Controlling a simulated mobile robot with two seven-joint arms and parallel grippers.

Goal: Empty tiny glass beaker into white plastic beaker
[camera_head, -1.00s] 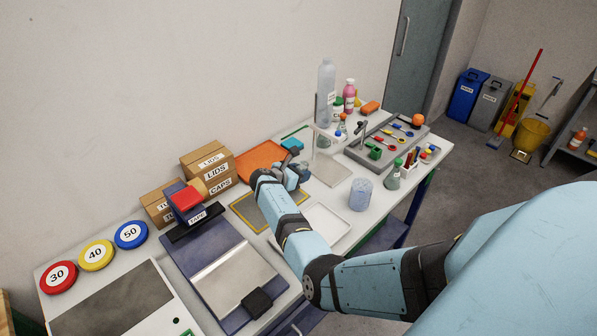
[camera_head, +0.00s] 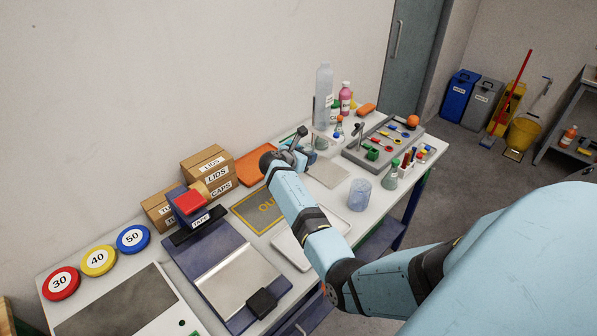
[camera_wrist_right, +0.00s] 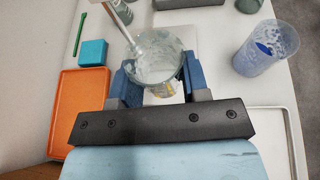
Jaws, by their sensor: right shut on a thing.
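My right gripper (camera_wrist_right: 155,88) is shut on a small clear glass beaker (camera_wrist_right: 157,52), gripped between its blue fingers in the right wrist view. In the head view the right gripper (camera_head: 302,146) is over the far middle of the bench, and its arm largely hides the held beaker. A translucent, bluish-white plastic beaker (camera_head: 360,194) stands upright on the bench, to the right of the gripper and apart from it. It also shows in the right wrist view (camera_wrist_right: 258,58), with a blue mark on its side. My left gripper is not in view.
A stand (camera_head: 315,122) with a pale base plate is close by the gripper; a pale rod (camera_wrist_right: 117,18) reaches the held beaker's rim. An orange tray (camera_head: 256,167), white tray (camera_head: 284,252) and grey tool tray (camera_head: 380,144) lie around.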

